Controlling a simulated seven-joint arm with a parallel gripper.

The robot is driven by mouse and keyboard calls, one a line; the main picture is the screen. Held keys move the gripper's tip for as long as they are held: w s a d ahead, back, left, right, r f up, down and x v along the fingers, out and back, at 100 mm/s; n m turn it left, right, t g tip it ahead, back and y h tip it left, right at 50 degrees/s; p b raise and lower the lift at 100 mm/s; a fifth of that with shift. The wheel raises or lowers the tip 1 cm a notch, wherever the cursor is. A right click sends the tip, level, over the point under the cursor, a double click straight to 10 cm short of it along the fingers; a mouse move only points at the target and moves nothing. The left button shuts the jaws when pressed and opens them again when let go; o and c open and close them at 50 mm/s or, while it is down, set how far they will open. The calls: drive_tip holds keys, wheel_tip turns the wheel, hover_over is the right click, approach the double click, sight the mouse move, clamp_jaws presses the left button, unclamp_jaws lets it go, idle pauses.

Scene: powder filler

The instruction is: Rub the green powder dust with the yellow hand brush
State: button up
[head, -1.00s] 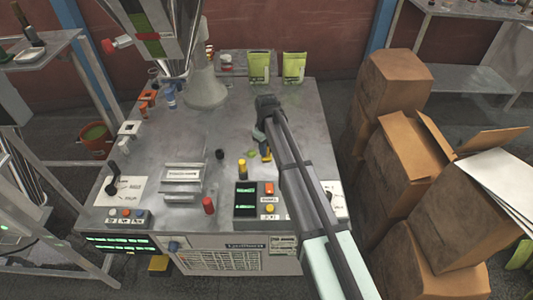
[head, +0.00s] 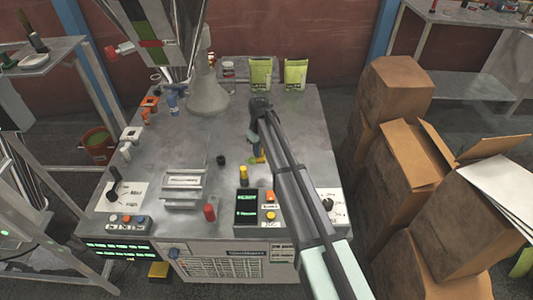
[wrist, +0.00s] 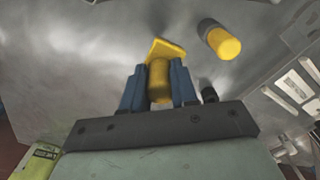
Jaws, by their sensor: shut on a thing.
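The yellow hand brush (head: 261,158) is in my gripper (head: 256,141), low over the machine's grey top. In the wrist view the brush (wrist: 165,48) shows between the blue fingers (wrist: 158,88), with its flat yellow end beyond the fingertips. My gripper is shut on it. A small patch of green powder (head: 252,161) shows on the grey top just left of the brush in the head view. The brush seems to cover part of it; I cannot tell whether they touch. No green powder is clear in the wrist view.
A yellow knob (head: 243,171) stands close in front of the brush, near the display panel (head: 246,205) and a red knob (head: 209,212). Two green pouches (head: 260,74) stand at the back. Cardboard boxes (head: 395,87) are stacked at right. The table's middle is mostly clear.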

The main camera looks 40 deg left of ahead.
drive_tip(key=a, duration=0.2)
drive_tip(key=a+f, duration=0.1)
drive_tip(key=shift+w, duration=0.25)
drive_tip(key=shift+f, duration=3.1)
drive_tip(key=shift+w+a+f, duration=0.7)
drive_tip(key=shift+a+f, duration=0.1)
drive_tip(key=shift+f, duration=0.1)
clamp_jaws()
drive_tip(key=shift+w+a, duration=2.65)
drive_tip(key=shift+s+a, duration=0.5)
drive_tip(key=shift+s, duration=0.2)
drive_tip(key=shift+s+d, duration=3.25)
drive_tip(key=shift+d, duration=0.15)
drive_tip(key=shift+s+a, duration=0.45)
drive_tip(key=shift+a, duration=0.35)
drive_tip(key=shift+w+a, duration=3.2)
drive_tip(key=shift+w, duration=0.05)
wheel_tip(320, 180, up, 3)
drive_tip(key=shift+s+d+r, duration=0.1)
drive_tip(key=shift+d, duration=0.05)
drive_tip(key=shift+r, duration=2.5)
